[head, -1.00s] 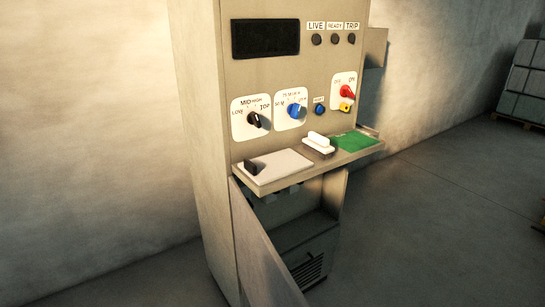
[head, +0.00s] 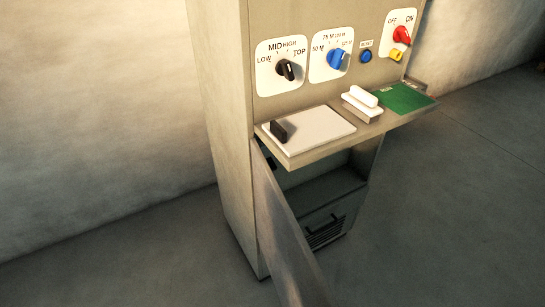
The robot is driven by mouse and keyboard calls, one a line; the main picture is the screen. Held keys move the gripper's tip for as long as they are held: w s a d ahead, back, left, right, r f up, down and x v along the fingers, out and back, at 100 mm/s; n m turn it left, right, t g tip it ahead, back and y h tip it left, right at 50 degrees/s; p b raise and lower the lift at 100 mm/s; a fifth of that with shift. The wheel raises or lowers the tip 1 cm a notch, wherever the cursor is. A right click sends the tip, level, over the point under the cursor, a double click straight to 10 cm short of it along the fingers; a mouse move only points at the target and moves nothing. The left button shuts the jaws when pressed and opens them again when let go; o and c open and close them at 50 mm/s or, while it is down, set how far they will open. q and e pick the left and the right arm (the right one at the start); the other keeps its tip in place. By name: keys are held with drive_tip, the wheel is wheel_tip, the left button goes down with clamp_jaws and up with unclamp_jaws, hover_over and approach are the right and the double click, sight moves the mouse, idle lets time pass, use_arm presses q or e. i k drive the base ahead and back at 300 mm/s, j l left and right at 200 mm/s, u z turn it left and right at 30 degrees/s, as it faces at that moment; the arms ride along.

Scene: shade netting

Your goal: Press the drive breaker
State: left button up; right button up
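The control cabinet (head: 228,110) stands in the middle of the head view. Its lower door (head: 285,235) hangs open towards me, and part of the inside (head: 325,190) shows below the shelf. A small dark part (head: 270,162) shows in the opening just under the shelf's left end; I cannot tell whether it is a breaker. No part labelled as the drive breaker can be made out. The panel has a red OFF/ON switch (head: 402,36) with a yellow piece (head: 397,55) below it, and a blue RESET button (head: 366,57). Neither of my grippers is in view.
A black LOW/MID/HIGH/TOP knob (head: 287,70) and a blue selector knob (head: 338,60) sit on the panel. The jutting shelf (head: 322,153) holds a white plate, a black piece, a white-handled block (head: 362,103) and a green card (head: 405,98). The floor (head: 440,220) at right is clear.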

sight(272, 165)
drive_tip(key=l+u, duration=0.2)
drive_tip(key=l, duration=0.35)
drive_tip(key=l+u, duration=0.15)
drive_tip(key=l, duration=0.4)
drive_tip(key=k+l+u, duration=0.2)
drive_tip(key=l, duration=0.3)
drive_tip(key=l+u, duration=0.15)
drive_tip(key=l, duration=0.4)
drive_tip(key=i+l+u, duration=0.1)
drive_tip(key=l, duration=0.3)
drive_tip(key=i+l+u, duration=0.15)
drive_tip(key=l, duration=0.3)
drive_tip(key=i+l+u, duration=0.1)
drive_tip(key=l, duration=0.35)
